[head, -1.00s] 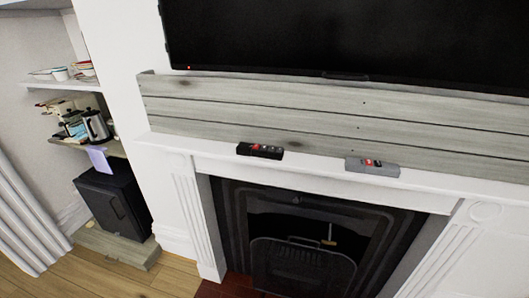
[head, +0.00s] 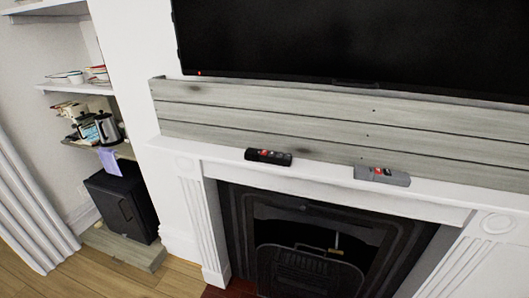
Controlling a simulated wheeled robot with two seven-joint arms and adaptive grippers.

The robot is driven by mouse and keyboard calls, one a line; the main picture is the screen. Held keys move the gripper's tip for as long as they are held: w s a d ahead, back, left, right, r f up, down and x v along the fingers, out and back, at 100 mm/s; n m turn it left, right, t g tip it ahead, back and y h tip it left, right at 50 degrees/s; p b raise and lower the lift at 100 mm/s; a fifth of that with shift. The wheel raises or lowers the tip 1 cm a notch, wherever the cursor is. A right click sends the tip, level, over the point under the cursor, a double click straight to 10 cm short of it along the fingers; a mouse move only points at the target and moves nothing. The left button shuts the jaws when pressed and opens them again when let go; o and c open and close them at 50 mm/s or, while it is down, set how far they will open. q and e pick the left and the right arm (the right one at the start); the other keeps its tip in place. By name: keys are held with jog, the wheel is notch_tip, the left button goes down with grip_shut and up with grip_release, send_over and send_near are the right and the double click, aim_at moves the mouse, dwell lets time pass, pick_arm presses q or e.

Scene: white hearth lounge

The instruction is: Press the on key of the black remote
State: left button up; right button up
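The black remote (head: 268,157) lies on the white mantel shelf, left of the middle, with red and grey keys on its top face. The single keys are too small to tell apart. A grey remote (head: 382,176) with a red key lies further right on the same shelf. The television (head: 350,40) hangs above, its screen dark, with a small red light at its lower left corner. Neither of my grippers is in view.
The white mantel shelf (head: 320,175) is clear between the remotes. The fireplace (head: 310,245) is below. At the left, an alcove has shelves with crockery and a kettle (head: 107,129), above a black cabinet (head: 122,203). Wooden floor shows at the lower left.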

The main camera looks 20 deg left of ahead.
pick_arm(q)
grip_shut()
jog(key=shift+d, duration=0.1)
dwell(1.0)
